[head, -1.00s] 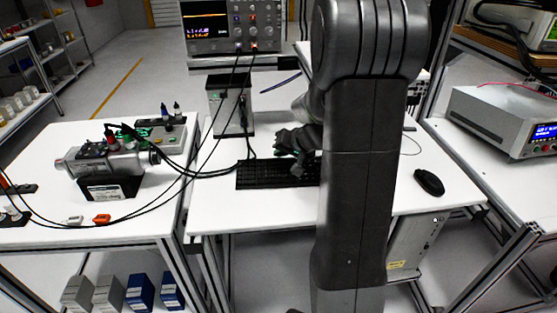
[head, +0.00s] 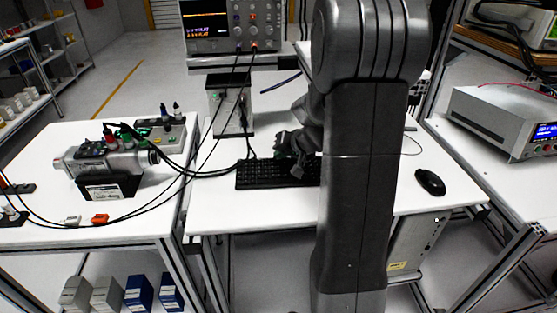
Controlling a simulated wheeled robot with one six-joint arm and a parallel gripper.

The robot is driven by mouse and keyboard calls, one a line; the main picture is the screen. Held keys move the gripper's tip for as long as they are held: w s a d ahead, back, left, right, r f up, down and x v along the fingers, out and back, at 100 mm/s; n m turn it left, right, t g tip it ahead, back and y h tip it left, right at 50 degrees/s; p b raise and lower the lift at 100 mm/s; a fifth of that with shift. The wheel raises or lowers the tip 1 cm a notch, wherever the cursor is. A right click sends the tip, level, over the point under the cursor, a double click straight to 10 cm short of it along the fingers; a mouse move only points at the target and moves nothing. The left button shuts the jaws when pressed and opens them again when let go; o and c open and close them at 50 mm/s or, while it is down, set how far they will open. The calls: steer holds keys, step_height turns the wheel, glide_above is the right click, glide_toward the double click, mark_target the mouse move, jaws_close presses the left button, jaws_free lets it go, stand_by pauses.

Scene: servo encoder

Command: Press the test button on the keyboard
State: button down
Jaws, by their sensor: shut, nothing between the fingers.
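The black keyboard (head: 262,174) lies on the white table, its right part hidden behind my arm. My gripper (head: 296,168) is shut and empty, pointing down at the keyboard's right visible part. Its tips are at or just above the keys; I cannot tell whether they touch. The test button cannot be made out among the keys at this size.
A black mouse (head: 430,182) lies to the right. An oscilloscope (head: 234,26) stands at the back.

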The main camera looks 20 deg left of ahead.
mark_target(281, 162)
stand_by(0.4)
steer(key=shift+r+p, duration=0.4)
steer(key=shift+r, duration=0.35)
step_height(281, 162, up, 5)
steer(key=p, duration=0.3)
stand_by(0.6)
steer(key=shift+f+b, duration=0.55)
steer(key=shift+f, duration=0.35)
steer(key=shift+r+p, duration=0.2)
steer(key=shift+p, duration=0.7)
steer(key=shift+p, duration=0.85)
